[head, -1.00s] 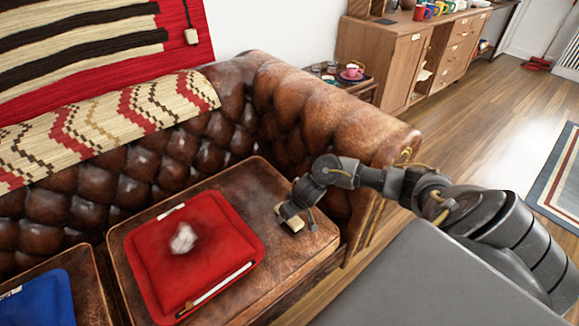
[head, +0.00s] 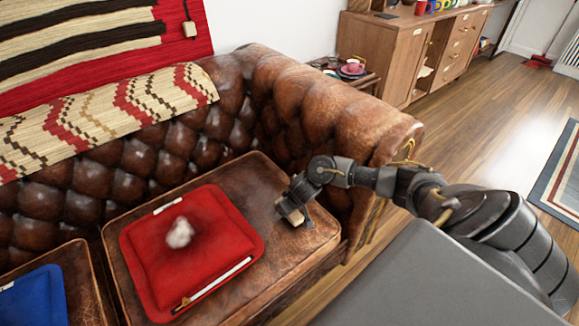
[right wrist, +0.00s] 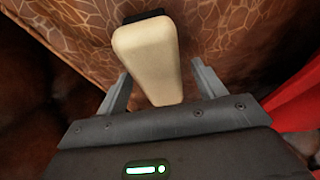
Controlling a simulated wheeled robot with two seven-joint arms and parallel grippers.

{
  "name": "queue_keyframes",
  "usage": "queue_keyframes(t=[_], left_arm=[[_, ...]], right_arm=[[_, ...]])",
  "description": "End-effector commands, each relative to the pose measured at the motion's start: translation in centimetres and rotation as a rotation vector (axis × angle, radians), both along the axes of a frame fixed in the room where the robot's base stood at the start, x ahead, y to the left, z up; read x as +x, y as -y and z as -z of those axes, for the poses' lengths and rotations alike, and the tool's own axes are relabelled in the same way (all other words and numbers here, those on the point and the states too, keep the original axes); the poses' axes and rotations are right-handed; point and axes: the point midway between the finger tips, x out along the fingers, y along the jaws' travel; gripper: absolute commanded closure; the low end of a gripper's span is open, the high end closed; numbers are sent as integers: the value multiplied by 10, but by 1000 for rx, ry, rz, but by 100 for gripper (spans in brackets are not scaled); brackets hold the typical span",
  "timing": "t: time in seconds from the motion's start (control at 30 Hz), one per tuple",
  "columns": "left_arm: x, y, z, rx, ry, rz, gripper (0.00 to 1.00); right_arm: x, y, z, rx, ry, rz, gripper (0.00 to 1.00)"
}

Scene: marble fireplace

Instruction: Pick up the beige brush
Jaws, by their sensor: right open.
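The beige brush (head: 290,213) lies on the brown leather seat cushion, to the right of the red pillow, partly hidden by my right gripper (head: 296,208) in the head view. In the right wrist view the beige block-shaped brush (right wrist: 147,58) is large and close, with a dark part at its top end. My right gripper (right wrist: 160,88) is open, with one finger on each side of the brush's near end. Both fingers look apart from it. My left gripper is not in view.
The red pillow (head: 215,225) bears a white fluffy clump (head: 180,232) and a thin white-and-dark stick (head: 215,285). A blue pillow (head: 35,300) lies at the lower left. The sofa's padded arm (head: 335,110) rises behind my right gripper.

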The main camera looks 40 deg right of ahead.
Motion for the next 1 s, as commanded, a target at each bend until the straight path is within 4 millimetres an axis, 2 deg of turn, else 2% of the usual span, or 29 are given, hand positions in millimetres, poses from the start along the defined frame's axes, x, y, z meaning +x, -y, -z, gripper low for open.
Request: queue_keyframes(t=[0.87,1.0], left_arm=[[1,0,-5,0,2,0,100],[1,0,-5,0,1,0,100]], right_arm=[[0,0,5,-1,0,0,31],[0,0,5,-1,0,0,49]])
